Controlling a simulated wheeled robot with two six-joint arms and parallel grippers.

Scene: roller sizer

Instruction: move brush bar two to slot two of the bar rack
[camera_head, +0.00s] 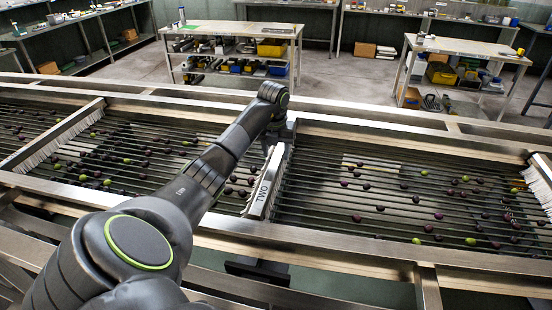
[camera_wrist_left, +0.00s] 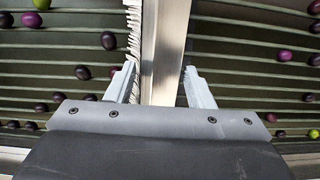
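Brush bar two (camera_head: 264,188) is a long metal bar with "TWO" on its near end and white bristles along one side. It lies across the rollers at the middle of the head view. My left gripper (camera_head: 279,138) is above the bar's far part, its fingers mostly hidden by my arm. In the left wrist view the bar (camera_wrist_left: 164,50) runs between the two fingers of my left gripper (camera_wrist_left: 158,72). The fingers are apart, one on each side, with small gaps to the bar. My right gripper and the bar rack are not in view.
The roller bed (camera_head: 350,205) carries scattered dark and green olives. Other brush bars lie at left (camera_head: 62,134) and right (camera_head: 541,184). Metal rails (camera_head: 360,248) border the bed. Two worktables (camera_head: 230,29) (camera_head: 465,47) with stored goods stand beyond on the open floor.

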